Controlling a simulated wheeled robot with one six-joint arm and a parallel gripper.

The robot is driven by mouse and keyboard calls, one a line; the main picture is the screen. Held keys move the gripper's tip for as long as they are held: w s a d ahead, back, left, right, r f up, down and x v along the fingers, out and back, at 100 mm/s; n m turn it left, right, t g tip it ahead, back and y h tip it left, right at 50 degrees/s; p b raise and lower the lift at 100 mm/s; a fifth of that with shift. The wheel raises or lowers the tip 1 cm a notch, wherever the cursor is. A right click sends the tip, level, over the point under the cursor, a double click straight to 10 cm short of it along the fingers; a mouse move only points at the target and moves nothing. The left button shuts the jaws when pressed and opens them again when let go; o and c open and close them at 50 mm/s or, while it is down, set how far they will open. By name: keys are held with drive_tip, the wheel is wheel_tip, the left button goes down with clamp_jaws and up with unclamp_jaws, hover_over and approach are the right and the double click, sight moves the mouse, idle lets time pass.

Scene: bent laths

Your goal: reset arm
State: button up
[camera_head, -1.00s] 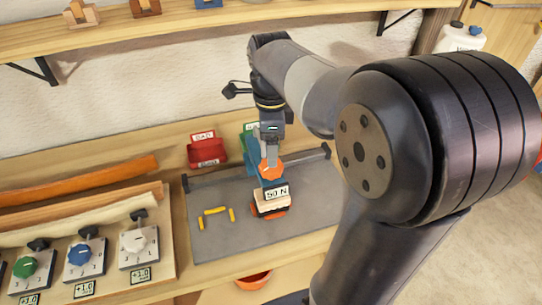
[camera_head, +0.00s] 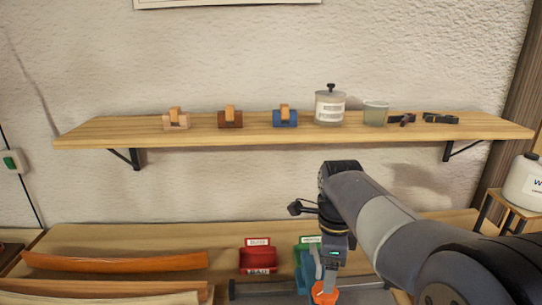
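My arm comes in from the lower right and reaches down to the bench. My gripper (camera_head: 326,290) is at the bottom edge of the head view, with an orange round part showing at its lower end. Its fingertips are not clear, so I cannot tell whether it is open or shut. A blue piece stands just left of the gripper. What lies below it is cut off by the frame.
Bent laths (camera_head: 115,262) lie at left. The wall shelf (camera_head: 90,132) holds small clamped blocks, a lidded jar (camera_head: 329,107) and a glass (camera_head: 375,114). A white jug (camera_head: 525,183) stands at right.

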wheel_tip(320, 180, down, 7)
drive_tip(key=shift+f, duration=0.15)
idle(0.4)
